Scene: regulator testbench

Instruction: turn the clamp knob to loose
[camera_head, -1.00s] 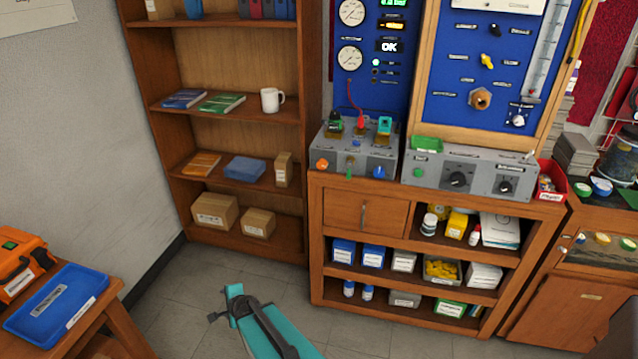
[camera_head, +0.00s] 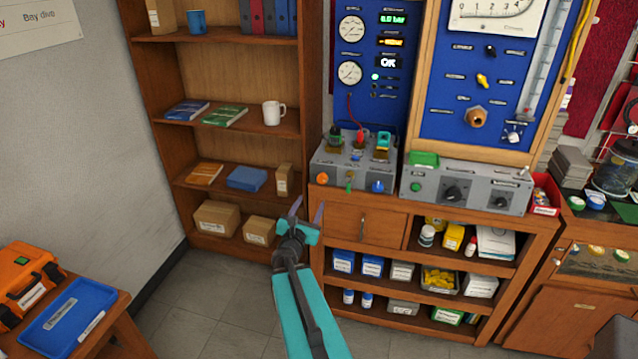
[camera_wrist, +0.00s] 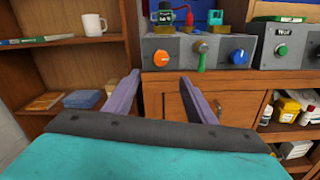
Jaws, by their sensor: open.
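A grey box (camera_head: 352,163) stands on the wooden cabinet's top. Its front carries an orange knob (camera_head: 322,178), a green lever (camera_head: 349,186) and a blue knob (camera_head: 377,187). The labels are too small to read, so I cannot tell which is the clamp knob. In the wrist view the orange knob (camera_wrist: 161,59), green lever (camera_wrist: 202,56) and blue knob (camera_wrist: 239,57) show beyond my fingers. My gripper (camera_head: 307,208) is open and empty, in front of the shelf and the cabinet's left edge. It also shows in the wrist view (camera_wrist: 160,78), apart from the knobs.
A second grey box (camera_head: 468,188) with dark dials stands to the right. Coloured clamps and a red lead top the left box. A blue panel with gauges (camera_head: 350,73) rises behind. A bookshelf (camera_head: 220,40) stands left. The floor (camera_head: 225,305) between is clear.

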